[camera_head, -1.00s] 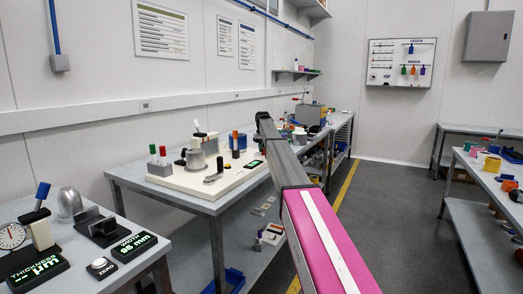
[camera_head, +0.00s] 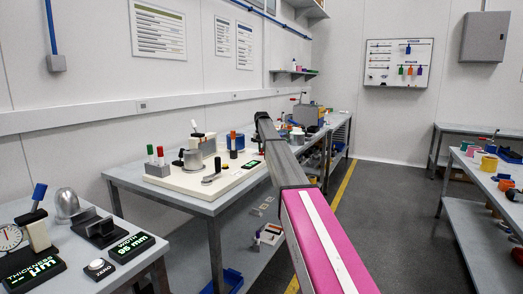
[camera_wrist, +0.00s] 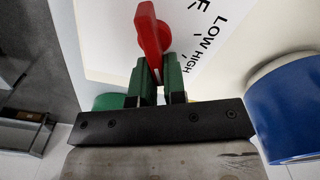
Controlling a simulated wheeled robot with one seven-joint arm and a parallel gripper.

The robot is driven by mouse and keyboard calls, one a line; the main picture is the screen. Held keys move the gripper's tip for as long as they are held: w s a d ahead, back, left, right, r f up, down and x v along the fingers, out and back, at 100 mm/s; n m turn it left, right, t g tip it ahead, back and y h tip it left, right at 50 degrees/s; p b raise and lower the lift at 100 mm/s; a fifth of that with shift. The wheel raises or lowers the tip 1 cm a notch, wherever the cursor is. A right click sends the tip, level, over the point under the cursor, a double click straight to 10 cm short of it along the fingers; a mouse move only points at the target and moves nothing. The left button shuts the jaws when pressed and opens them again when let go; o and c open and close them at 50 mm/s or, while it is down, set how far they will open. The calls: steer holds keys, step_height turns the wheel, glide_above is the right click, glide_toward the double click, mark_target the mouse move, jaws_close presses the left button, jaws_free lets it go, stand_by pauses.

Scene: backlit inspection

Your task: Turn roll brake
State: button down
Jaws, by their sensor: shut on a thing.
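In the wrist view, a red brake knob (camera_wrist: 149,32) stands out from a white panel (camera_wrist: 108,30). The panel bears black lettering with LOW and HIGH to the right of the knob, and part of a further word above. My gripper (camera_wrist: 158,72) has green fingers on both sides of the knob's lower end and is shut on it. The fingers hide that end, so I cannot tell which mark it points to. In the head view my arm reaches toward the far benches, and I cannot make out the gripper or knob there.
A blue roll (camera_wrist: 290,105) is close to my gripper's right in the wrist view. A green round thing (camera_wrist: 108,101) shows partly behind the left finger. In the head view, a bench with a white board (camera_head: 236,183) stands left of my arm. The floor aisle (camera_head: 385,210) is clear.

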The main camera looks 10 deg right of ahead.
steer(key=c, duration=1.2)
jaws_free()
steer(key=shift+r, duration=0.1)
step_height(320, 180, up, 11)
steer(key=shift+f, duration=0.2)
